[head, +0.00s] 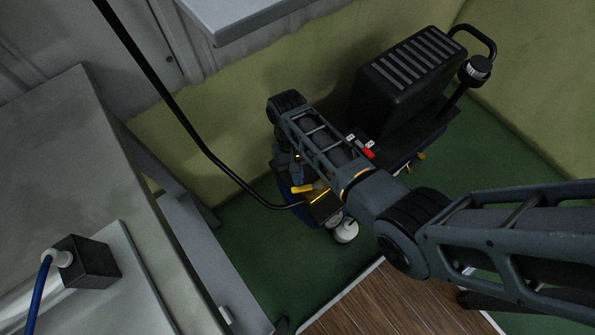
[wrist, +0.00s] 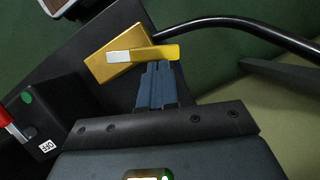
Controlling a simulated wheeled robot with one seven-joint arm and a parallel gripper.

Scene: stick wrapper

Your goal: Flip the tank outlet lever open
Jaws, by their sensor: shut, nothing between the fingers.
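The tank outlet lever (wrist: 152,54) is a flat yellow bar with a pale left end, lying across a gold block (wrist: 103,68) in the wrist view. In the head view a yellow lever (head: 302,188) shows low on the machine, where the black hose ends. My gripper (wrist: 158,70) is shut and empty, its blue-grey fingertips right below the middle of the lever in the picture. I cannot tell whether they touch it. In the head view my arm hides much of the area around the gripper.
A dark machine (head: 410,75) with a ribbed top stands on the green floor by the yellow-green wall. A red switch lever (head: 368,152) sits on it, beside an OFF label (wrist: 45,147). A black hose (wrist: 235,24) runs from the gold block. A grey table (head: 75,165) stands left.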

